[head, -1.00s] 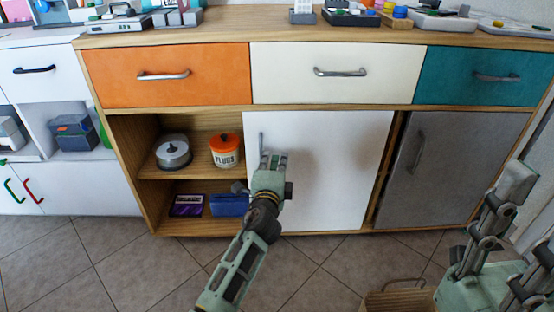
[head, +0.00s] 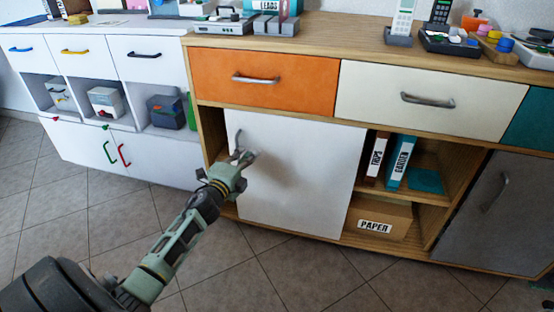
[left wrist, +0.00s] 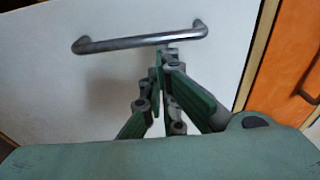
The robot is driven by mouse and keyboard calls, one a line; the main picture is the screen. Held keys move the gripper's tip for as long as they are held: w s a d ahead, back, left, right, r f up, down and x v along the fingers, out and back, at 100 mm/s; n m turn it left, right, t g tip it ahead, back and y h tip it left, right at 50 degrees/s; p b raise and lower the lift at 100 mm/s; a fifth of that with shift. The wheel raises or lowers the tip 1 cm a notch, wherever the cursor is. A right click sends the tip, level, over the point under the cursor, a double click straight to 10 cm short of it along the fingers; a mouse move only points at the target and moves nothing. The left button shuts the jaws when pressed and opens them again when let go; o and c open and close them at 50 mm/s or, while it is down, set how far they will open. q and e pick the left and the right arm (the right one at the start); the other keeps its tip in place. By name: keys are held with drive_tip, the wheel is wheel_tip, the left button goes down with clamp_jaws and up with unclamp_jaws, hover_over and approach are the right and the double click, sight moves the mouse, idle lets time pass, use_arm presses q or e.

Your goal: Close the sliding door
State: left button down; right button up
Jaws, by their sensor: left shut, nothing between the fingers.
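The white sliding door (head: 300,180) covers most of the cabinet's left compartment. A narrow open strip (head: 211,135) shows between its left edge and the cabinet's left side. The door's metal handle (head: 238,138) is near its left edge; it also shows in the left wrist view (left wrist: 140,42). My left gripper (head: 246,156) is shut and empty at the handle, with its fingertips (left wrist: 168,55) close beside the bar. I cannot tell whether they touch it. My right gripper is not in view.
The middle compartment is open, with binders (head: 397,162) above and a paper box (head: 378,218) below. A grey door (head: 492,215) is at right. Drawers (head: 262,80) run above. A white cabinet (head: 140,150) stands at left. The tiled floor (head: 240,275) in front looks clear.

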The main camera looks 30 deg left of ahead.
use_arm(q)
approach(229, 141)
drive_tip(key=w, duration=0.4)
drive_tip(key=shift+a+b, duration=0.25)
drive_tip(key=shift+b, duration=0.05)
drive_tip(key=shift+a+r, duration=0.1)
drive_tip(key=shift+a, duration=0.1)
drive_tip(key=shift+a, duration=0.1)
